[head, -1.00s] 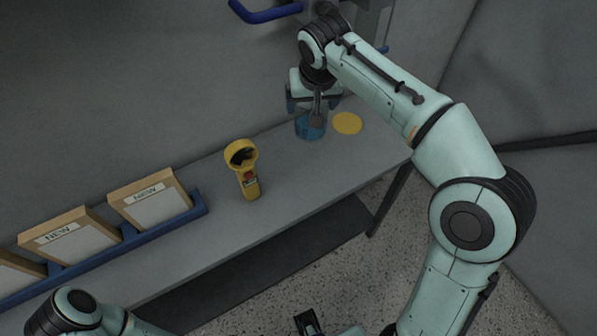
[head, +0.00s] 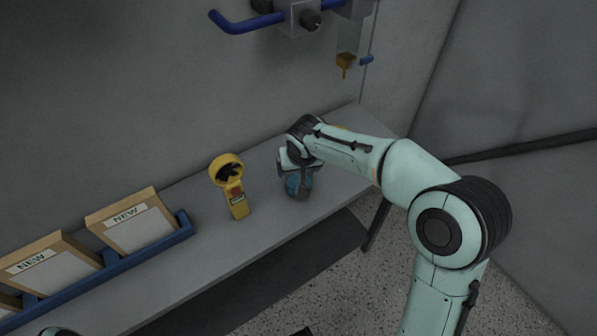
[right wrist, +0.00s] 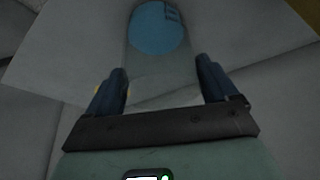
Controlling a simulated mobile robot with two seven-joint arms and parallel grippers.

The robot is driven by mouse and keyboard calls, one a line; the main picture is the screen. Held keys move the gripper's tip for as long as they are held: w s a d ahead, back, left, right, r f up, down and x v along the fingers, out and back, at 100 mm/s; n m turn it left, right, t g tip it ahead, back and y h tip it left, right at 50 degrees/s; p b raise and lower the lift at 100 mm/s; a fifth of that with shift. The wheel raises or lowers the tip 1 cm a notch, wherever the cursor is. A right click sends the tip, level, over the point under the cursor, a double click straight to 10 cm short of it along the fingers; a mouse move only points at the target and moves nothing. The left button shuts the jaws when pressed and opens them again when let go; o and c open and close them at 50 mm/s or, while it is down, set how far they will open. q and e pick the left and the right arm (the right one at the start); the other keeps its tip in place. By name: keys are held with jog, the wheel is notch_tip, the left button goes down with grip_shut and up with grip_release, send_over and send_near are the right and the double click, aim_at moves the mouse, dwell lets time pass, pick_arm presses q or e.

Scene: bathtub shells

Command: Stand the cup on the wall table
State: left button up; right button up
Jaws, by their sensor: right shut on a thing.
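The cup (head: 298,187) is clear with blue in its lower part. In the right wrist view the cup (right wrist: 158,28) shows beyond and between the two dark blue fingers of my right gripper (right wrist: 162,72). My left gripper is not clearly in view.
A yellow handheld device (head: 238,205) stands left of the cup. Framed "NEW" boards (head: 135,228) lean in a blue rack (head: 150,255) further left. A yellow disc (head: 338,127) is mostly behind my right arm. A blue rail (head: 245,25) and a dispenser with yellow tap (head: 345,62) are on the wall.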

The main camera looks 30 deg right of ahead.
jog(key=shift+f, duration=0.9)
jog(key=shift+f, duration=0.15)
jog(key=o, duration=1.1)
jog(key=shift+r, duration=0.25)
jog(key=p+v, duration=0.1)
jog(key=v, duration=1.1)
